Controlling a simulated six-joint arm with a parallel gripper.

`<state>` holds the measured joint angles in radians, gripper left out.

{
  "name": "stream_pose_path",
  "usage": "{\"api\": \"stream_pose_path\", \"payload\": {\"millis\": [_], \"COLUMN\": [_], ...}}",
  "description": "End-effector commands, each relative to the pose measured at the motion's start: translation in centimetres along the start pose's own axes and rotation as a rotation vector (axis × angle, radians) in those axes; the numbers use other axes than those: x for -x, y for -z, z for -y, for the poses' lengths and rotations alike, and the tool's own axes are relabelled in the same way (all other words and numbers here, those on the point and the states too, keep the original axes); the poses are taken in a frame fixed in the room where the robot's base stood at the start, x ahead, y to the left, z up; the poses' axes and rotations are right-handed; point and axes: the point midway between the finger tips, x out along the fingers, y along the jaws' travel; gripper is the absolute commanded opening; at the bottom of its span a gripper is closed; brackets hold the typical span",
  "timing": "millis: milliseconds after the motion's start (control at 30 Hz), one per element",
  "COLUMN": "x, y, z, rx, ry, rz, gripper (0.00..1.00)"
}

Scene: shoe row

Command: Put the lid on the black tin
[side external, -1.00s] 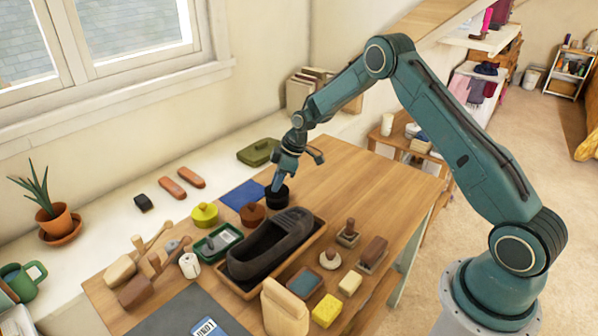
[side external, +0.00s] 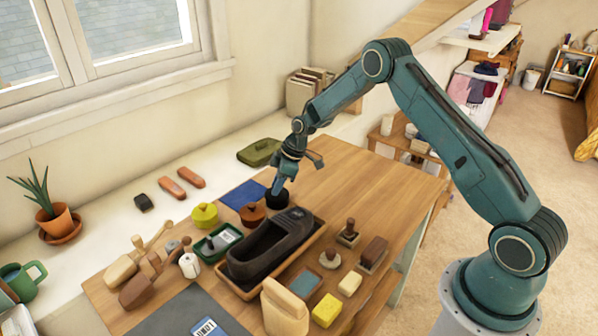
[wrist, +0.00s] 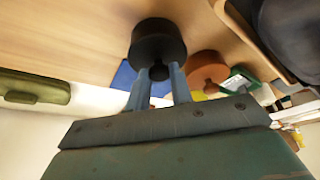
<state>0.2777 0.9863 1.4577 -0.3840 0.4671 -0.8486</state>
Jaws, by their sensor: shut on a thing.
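The black tin (side external: 277,202) stands at the back of the wooden table, just right of a blue mat. My gripper (side external: 279,189) points down at its top. In the wrist view my gripper (wrist: 160,74) has its two fingers shut on the small dark knob of the black lid (wrist: 158,49). The lid is over the tin, and the two look like one dark cylinder. I cannot tell whether the lid is fully seated, since the seam does not show.
A brown tin (side external: 252,213) and a yellow tin (side external: 204,215) stand to the left. A dark shoe (side external: 270,252) in a wooden tray is close in front. An olive case (side external: 259,151) lies behind, on the sill. The table to the right of the black tin is clear.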

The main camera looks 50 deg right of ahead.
Motion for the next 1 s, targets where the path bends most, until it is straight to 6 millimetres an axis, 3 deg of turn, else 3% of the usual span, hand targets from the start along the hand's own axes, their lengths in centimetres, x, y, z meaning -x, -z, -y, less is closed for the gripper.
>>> {"api": "stream_pose_path", "payload": {"millis": [200, 233, 367, 767, 1000], "x": [-0.3, -0.3, -0.3, 0.0, 1.7], "y": [-0.1, -0.1, -0.1, -0.1, -0.1], "z": [0.0, 0.0, 0.0, 0.0, -0.1], "rx": [0.000, 0.000, 0.000, 0.000, -0.001], "ry": [0.000, 0.000, 0.000, 0.000, -0.001], "rz": [0.000, 0.000, 0.000, 0.000, 0.000], "gripper": [0.00, 0.24, 0.47, 0.47, 0.47]}}
